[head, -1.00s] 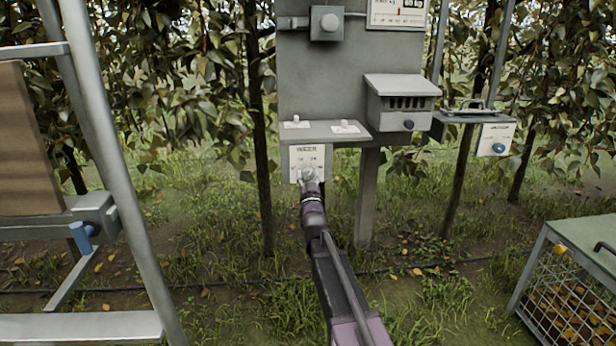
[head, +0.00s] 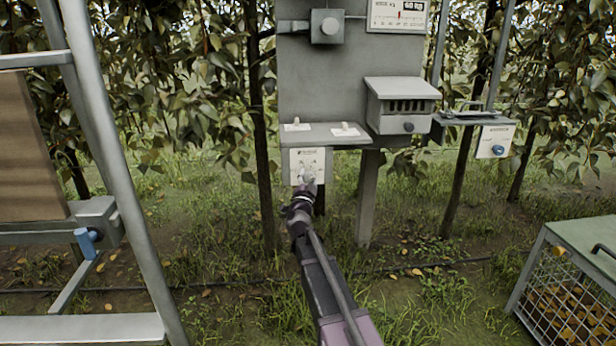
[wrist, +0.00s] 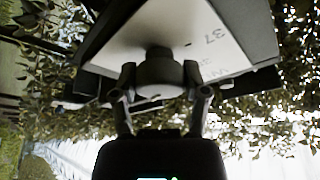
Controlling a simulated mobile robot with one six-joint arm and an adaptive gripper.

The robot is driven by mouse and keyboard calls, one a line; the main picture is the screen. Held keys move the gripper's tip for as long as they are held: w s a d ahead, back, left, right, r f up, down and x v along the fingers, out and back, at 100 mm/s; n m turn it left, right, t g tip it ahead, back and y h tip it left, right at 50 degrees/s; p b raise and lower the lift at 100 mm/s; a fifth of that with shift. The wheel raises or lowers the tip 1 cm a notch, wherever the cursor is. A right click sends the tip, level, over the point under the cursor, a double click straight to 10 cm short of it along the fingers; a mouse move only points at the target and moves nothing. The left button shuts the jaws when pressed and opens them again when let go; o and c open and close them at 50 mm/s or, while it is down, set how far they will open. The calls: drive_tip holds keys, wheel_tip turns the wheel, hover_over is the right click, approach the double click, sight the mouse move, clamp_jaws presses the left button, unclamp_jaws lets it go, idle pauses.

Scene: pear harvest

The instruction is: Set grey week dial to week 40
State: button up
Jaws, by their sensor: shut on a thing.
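The grey week dial (wrist: 158,72) is a round knob on a white plate (wrist: 215,28) on the panel's front. In the wrist view my gripper (wrist: 165,85) is shut on the dial, one finger on each side. The number 37 shows on the plate to the right of the dial, and other print is partly cut off. In the head view the plate (head: 300,158) hangs under the small shelf, and my gripper (head: 307,186) covers the dial's lower part. The dial's pointer cannot be made out.
A grey board with a shelf (head: 325,134) stands above the dial, with a slotted box (head: 402,105) on its right. Grass around my arm is open.

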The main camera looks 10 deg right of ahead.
drive_tip(key=shift+w+m+g+h, duration=0.1)
drive_tip(key=shift+m+g+h, duration=0.2)
drive_tip(key=shift+m, duration=0.5)
drive_tip(key=o, duration=1.1)
drive_tip(key=shift+o, duration=0.2)
drive_tip(key=shift+f+n, duration=0.1)
drive_tip(key=shift+n, duration=0.2)
drive_tip(key=shift+n+t+y+b, duration=0.45)
drive_tip(key=shift+n+y, duration=0.1)
drive_tip(key=shift+n, duration=0.75)
drive_tip(key=shift+n+t+y+b, duration=0.3)
drive_tip(key=shift+n+t+y, duration=0.2)
drive_tip(key=shift+n, duration=0.8)
drive_tip(key=shift+d+n+t+y+b, duration=0.15)
drive_tip(key=shift+n+y, duration=0.45)
drive_tip(key=shift+n, duration=0.65)
drive_tip(key=shift+a+n+t+y+b, duration=0.15)
drive_tip(key=shift+n+y, duration=0.5)
drive_tip(key=shift+n, duration=0.65)
drive_tip(key=shift+d+n+t+y+b, duration=0.1)
drive_tip(key=shift+n+t+y, duration=0.15)
drive_tip(key=shift+n+y, duration=0.7)
